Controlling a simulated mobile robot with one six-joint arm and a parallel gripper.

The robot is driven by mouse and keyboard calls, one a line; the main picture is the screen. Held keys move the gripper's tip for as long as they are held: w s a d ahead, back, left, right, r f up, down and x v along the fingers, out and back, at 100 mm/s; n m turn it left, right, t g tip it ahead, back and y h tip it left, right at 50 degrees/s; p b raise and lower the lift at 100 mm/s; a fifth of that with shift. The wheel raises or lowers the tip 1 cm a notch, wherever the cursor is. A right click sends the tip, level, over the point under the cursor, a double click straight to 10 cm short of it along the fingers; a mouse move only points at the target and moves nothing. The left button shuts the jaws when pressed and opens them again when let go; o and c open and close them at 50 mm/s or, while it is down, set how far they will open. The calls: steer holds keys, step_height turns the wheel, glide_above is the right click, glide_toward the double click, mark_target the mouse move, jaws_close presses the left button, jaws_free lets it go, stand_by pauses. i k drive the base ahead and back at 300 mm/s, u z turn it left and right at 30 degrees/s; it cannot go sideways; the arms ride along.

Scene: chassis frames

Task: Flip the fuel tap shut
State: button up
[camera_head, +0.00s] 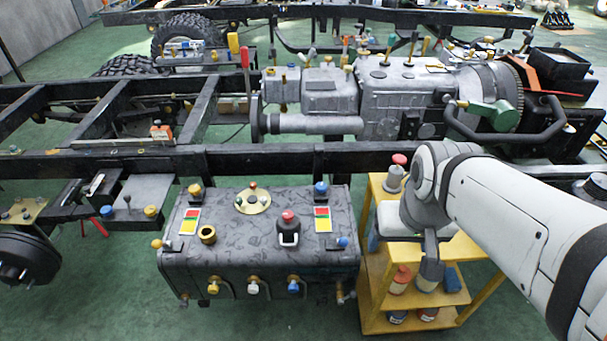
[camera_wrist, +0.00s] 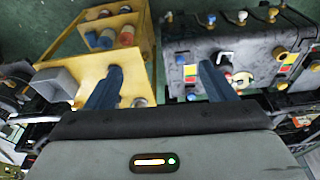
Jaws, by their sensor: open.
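The grey fuel tank (camera_head: 250,225) hangs on the near side of the chassis rail and also shows in the wrist view (camera_wrist: 182,50). Its front carries small taps with a yellow (camera_head: 213,288), a white (camera_head: 253,288) and a blue handle (camera_head: 293,286). A brass fitting (camera_head: 343,296) sits at its lower right corner. I cannot tell which one is the fuel tap, nor its lever position. My gripper's two blue fingers (camera_wrist: 160,82) are spread and empty in the wrist view. In the head view my wrist hangs above the yellow cart, right of the tank, apart from it.
The yellow cart (camera_head: 375,300) with bottles stands close to the tank's right side. The black chassis rail (camera_head: 250,160) runs behind the tank, with the engine (camera_head: 400,95) beyond. The tank top carries caps and coloured labels. Green floor (camera_head: 110,285) is clear in front and left.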

mark_target(353, 294)
steer(key=k, duration=1.65)
steer(key=z, duration=0.45)
steer(key=i, duration=0.9)
